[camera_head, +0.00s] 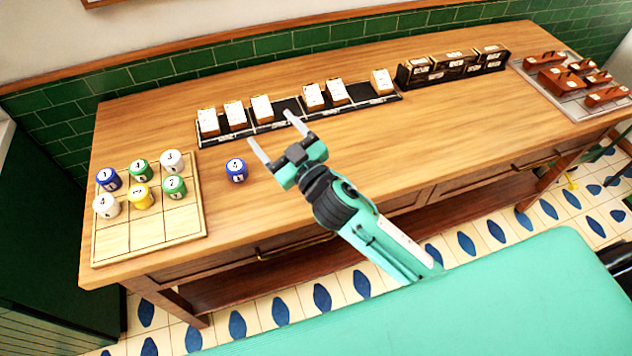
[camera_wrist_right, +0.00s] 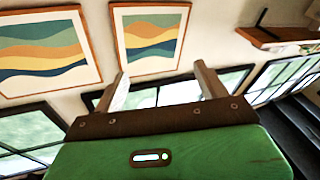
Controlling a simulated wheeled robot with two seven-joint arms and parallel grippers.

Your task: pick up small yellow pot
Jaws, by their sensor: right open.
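The small yellow pot (camera_head: 139,197) stands upright on the wooden grid board at the left of the counter, in the head view. A white pot (camera_head: 106,206) is to its left and a green pot (camera_head: 174,187) to its right, with another green pot (camera_head: 141,170) behind it. My right gripper (camera_head: 273,134) is open and empty over the counter, well to the right of the yellow pot. My left gripper is not in view.
A blue pot (camera_head: 236,170) stands alone on the counter between the grid board (camera_head: 150,241) and my right gripper. A black rack (camera_head: 237,135) with white boxes runs behind. Dark boxes (camera_head: 453,66) and a tray (camera_head: 583,110) of brown blocks are farther right. The front middle counter is clear.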

